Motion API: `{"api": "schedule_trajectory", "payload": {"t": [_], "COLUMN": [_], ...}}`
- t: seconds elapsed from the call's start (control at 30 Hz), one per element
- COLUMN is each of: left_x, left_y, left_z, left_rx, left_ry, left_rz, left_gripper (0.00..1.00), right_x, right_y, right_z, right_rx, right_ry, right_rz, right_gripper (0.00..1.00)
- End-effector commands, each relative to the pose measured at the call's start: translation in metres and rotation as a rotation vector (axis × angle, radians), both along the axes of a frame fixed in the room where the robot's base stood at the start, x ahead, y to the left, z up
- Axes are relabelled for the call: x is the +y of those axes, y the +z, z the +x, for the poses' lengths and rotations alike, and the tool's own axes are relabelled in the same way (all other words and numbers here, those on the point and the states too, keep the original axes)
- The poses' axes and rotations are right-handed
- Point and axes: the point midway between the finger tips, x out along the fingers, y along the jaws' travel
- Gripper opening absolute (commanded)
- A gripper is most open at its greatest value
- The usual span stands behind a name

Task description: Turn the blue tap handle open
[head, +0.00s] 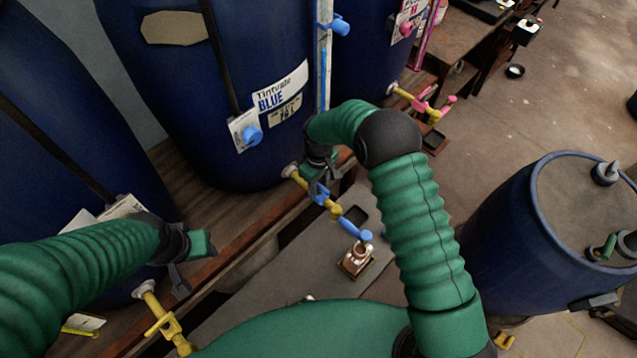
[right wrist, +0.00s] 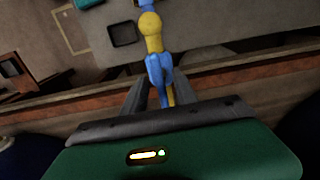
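The blue tap handle (head: 318,193) sits on a yellow tap (head: 300,180) that comes out low on the vat labelled BLUE (head: 225,90). My right gripper (head: 322,180) is at this handle. In the right wrist view the handle (right wrist: 159,72) lies between the two grey fingers of my right gripper (right wrist: 160,90), which stand apart; the yellow pipe shows behind it. I cannot tell whether a finger touches the handle. My left gripper (head: 188,272) hangs at the left above another yellow tap (head: 165,325), seen from the side.
A blue nozzle (head: 353,229) continues from the tap above a small copper-coloured vessel (head: 356,259) on a grey surface. A pink-handled tap (head: 430,105) is farther back on the right. A blue drum (head: 525,230) stands at the right. The wooden bench edge (head: 240,235) runs below the vats.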

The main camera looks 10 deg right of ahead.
Motion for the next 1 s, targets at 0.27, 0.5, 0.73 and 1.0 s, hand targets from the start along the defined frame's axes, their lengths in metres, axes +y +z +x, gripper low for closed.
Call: {"api": "schedule_trajectory", "payload": {"t": [0.27, 0.5, 0.73, 1.0], "left_x": [0.0, 0.0, 0.0, 0.0], "left_y": [-0.004, -0.006, -0.007, -0.007], "left_z": [0.0, 0.0, 0.0, 0.0], "left_rx": [0.0, 0.0, 0.0, 0.0], "left_ry": [0.0, 0.0, 0.0, 0.0], "left_rz": [0.0, 0.0, 0.0, 0.0], "left_gripper": [0.46, 0.46, 0.46, 0.46], "right_x": [0.0, 0.0, 0.0, 0.0], "right_y": [0.06, 0.128, 0.162, 0.165], "right_z": [0.002, 0.002, 0.002, 0.001], "right_rx": [-0.007, -0.005, -0.001, 0.0], "right_ry": [0.0, -0.001, 0.0, 0.0], "right_rz": [0.001, 0.001, 0.0, 0.0], "right_gripper": [0.35, 0.35, 0.35, 0.35]}}
